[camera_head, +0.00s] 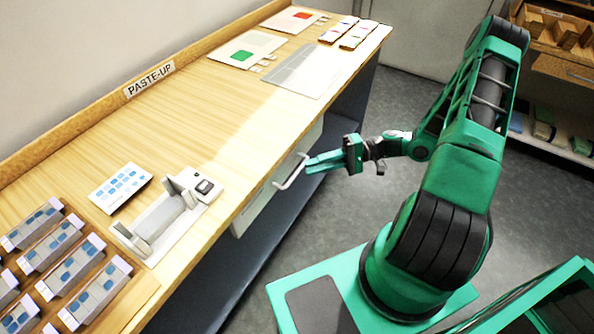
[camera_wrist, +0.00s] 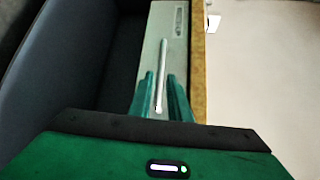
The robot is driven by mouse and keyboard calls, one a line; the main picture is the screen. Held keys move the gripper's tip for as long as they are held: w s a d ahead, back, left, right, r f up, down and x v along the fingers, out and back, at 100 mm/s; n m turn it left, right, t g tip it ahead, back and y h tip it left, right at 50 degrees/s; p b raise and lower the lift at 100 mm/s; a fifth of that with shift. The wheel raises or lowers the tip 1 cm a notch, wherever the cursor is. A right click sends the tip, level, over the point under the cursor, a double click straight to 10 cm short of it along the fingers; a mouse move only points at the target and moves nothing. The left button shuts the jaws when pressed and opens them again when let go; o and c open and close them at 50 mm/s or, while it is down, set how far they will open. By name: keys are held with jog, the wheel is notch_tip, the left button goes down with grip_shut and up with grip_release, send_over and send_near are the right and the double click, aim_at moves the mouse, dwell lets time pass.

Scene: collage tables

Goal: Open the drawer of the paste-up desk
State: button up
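The paste-up desk (camera_head: 215,135) has a wooden top and a "PASTE-UP" label (camera_head: 150,79) on its back rail. Its pale grey drawer (camera_head: 262,200) sits under the front edge and looks shut. The drawer's light bar handle (camera_head: 290,172) stands out from the front. My gripper (camera_head: 309,164) is at the handle, pointing at the drawer front. In the wrist view, the fingers of my gripper (camera_wrist: 159,84) are apart, with the handle (camera_wrist: 163,60) running between them in the picture. I cannot tell whether they touch it. The drawer front (camera_wrist: 150,40) shows behind.
Sheets with green (camera_head: 242,55) and red patches lie at the far end. A shelf unit (camera_head: 560,75) stands at right.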

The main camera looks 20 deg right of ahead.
aim_at(298, 170)
jog(key=a, duration=0.3)
jog(key=a+f, duration=0.1)
jog(key=a, duration=0.1)
jog(key=shift+w+a, duration=0.35)
jog(key=shift+w, duration=0.05)
grip_shut()
